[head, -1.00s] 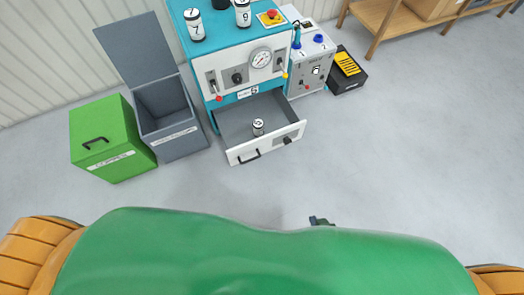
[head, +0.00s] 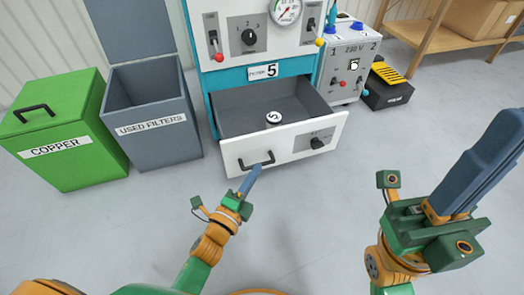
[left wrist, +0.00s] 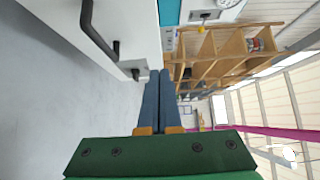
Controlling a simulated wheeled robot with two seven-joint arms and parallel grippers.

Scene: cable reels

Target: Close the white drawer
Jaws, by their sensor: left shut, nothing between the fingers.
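The white drawer (head: 290,153) stands pulled out of the teal and white machine (head: 240,79). Its front has a black handle (head: 257,161) and a black knob (head: 317,143). A white canister marked 5 (head: 273,119) stands inside. My left gripper (head: 254,171) is shut and empty, its tips at the lower part of the drawer front, by the handle. I cannot tell whether they touch. In the left wrist view the shut fingers (left wrist: 165,75) point past the handle (left wrist: 97,32) beside the white front. My right gripper (head: 515,125) is raised at the right, away from the drawer; its jaw gap is unclear.
A green COPPER bin (head: 62,150) and a grey USED FILTERS bin (head: 155,142) stand left of the machine. A grey control box (head: 345,70), a black box with yellow slats (head: 388,90) and a wooden shelf (head: 420,40) are at the right. The floor ahead is clear.

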